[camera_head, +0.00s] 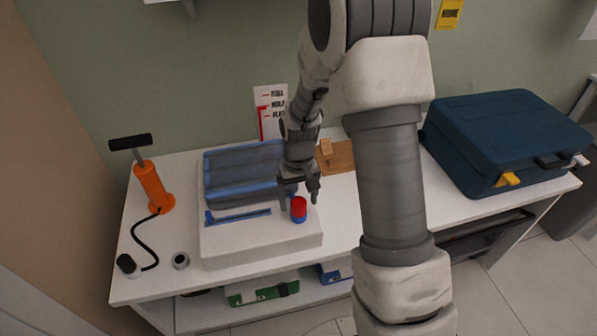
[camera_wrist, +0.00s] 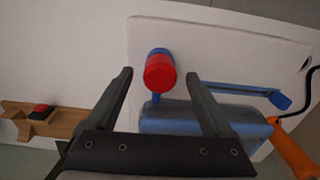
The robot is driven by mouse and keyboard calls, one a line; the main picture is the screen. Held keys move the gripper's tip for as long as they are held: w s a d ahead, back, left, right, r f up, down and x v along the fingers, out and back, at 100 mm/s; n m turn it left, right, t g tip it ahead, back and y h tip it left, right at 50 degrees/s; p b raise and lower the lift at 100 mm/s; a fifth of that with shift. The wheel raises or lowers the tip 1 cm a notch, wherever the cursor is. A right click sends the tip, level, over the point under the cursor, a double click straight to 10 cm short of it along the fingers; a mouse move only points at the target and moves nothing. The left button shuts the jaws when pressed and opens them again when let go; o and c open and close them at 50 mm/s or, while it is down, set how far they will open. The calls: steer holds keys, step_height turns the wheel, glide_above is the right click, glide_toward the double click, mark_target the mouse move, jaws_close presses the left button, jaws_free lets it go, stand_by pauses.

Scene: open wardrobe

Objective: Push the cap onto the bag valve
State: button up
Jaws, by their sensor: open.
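The red cap (camera_head: 299,203) sits upright on top of the blue bag valve (camera_head: 298,218), on the white block near its front right. In the wrist view the cap (camera_wrist: 159,74) faces the camera, with a rim of the blue valve (camera_wrist: 159,51) behind it. I cannot tell how deeply the cap is seated. The blue-grey bag (camera_head: 243,168) lies on the block behind the valve. My gripper (camera_head: 299,196) points down, open and empty, just above the cap. In the wrist view its fingers (camera_wrist: 159,74) flank the cap with gaps on both sides.
A white block (camera_head: 225,255) carries the bag and a blue strip (camera_head: 240,215). An orange hand pump (camera_head: 152,187) with a black hose stands left. A wooden holder (camera_head: 340,160) is behind right; a dark blue case (camera_head: 505,140) fills the right end.

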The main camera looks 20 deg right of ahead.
mark_target(298, 201)
step_height(298, 201, up, 16)
steer(key=p, duration=0.2)
stand_by(0.4)
steer(key=s+r+t+p, duration=0.1)
steer(key=s+r+t, duration=0.1)
steer(key=s+r, duration=0.5)
steer(key=s+r+t+p, duration=0.1)
steer(key=s+r+t, duration=0.2)
steer(key=s+r, duration=0.5)
steer(key=s, duration=0.5)
steer(key=shift+s+t, duration=0.25)
steer(key=shift+t, duration=0.05)
stand_by(0.7)
